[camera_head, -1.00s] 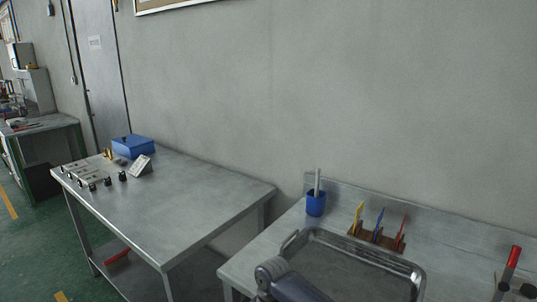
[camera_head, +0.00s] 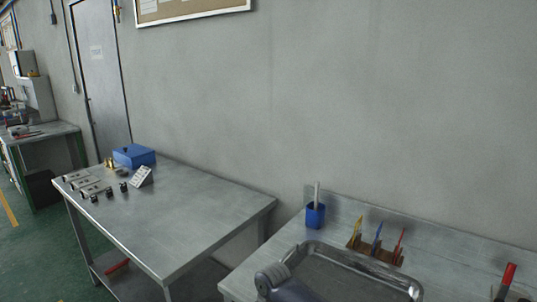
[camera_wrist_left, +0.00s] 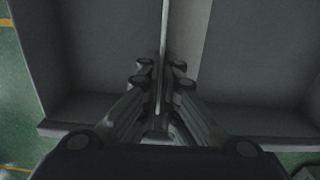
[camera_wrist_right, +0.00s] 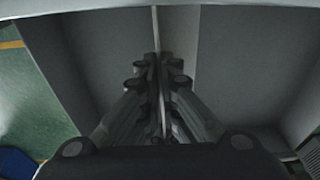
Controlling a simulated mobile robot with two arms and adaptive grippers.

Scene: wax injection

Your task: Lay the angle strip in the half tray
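A shallow metal tray (camera_head: 405,281) lies on the right table, its near part cut off by the bottom edge. I cannot tell whether it is the half tray. I cannot make out an angle strip in any view. My left gripper (camera_wrist_left: 160,62) shows in the left wrist view with its fingers drawn together. My right gripper (camera_wrist_right: 158,62) looks the same in the right wrist view. A thin pale line runs between the fingers in both; I see no clear held object. Neither gripper shows clearly in the head view, only a dark arm part beside the tray.
The right table (camera_head: 262,262) bears a blue cup (camera_head: 315,216), a brown rack (camera_head: 381,254) with coloured tools and a red-handled tool (camera_head: 507,276). The left table (camera_head: 190,215) has a blue box (camera_head: 134,156) and small metal parts; its right half is clear.

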